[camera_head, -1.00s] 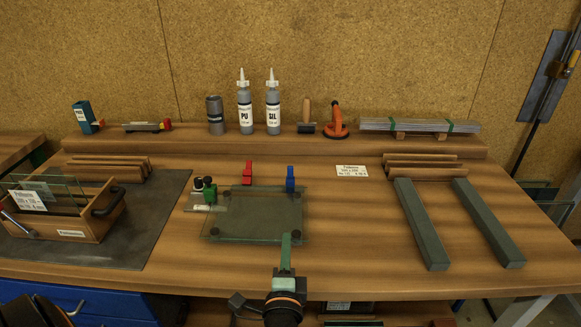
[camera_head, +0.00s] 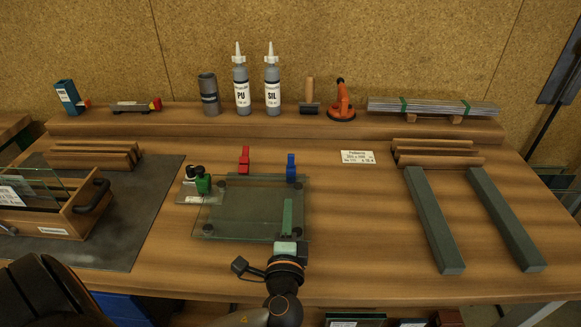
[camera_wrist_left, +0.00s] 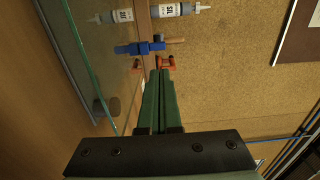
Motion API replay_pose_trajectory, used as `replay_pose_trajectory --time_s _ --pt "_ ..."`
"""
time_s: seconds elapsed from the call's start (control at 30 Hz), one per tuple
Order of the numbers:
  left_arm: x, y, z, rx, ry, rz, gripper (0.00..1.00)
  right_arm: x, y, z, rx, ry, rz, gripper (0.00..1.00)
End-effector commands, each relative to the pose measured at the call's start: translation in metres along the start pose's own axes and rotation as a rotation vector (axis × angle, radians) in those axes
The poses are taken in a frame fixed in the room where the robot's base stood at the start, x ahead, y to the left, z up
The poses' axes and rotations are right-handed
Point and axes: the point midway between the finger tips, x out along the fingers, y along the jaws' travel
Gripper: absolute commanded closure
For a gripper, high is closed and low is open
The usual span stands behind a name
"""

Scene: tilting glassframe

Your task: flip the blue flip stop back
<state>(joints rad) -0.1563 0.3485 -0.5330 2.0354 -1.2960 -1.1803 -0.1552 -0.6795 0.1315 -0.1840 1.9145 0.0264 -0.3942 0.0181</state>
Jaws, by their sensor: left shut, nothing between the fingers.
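The blue flip stop (camera_head: 291,168) stands upright at the back right edge of the glass pane (camera_head: 250,215). It also shows in the left wrist view (camera_wrist_left: 140,48), beyond and to one side of the fingertips. My left gripper (camera_head: 287,203) has green fingers, shut together and empty. It is over the right part of the pane, in front of the blue stop and apart from it. In the left wrist view the closed fingers (camera_wrist_left: 158,76) point away from the camera. My right gripper is not in view.
A red flip stop (camera_head: 244,160) stands at the pane's back, left of the blue one.

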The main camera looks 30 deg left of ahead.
Motion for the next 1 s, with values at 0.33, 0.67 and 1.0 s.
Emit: replay_pose_trajectory --time_s 0.33,0.67,1.0 --pt "0.041 -0.003 0.000 0.004 -0.002 -0.005 1.00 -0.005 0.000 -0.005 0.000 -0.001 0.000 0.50" --pt "0.110 -0.002 0.000 0.002 -0.002 -0.002 1.00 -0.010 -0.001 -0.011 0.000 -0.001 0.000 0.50" --pt "0.139 0.000 0.000 0.001 0.001 0.001 1.00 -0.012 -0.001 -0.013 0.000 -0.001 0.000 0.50"
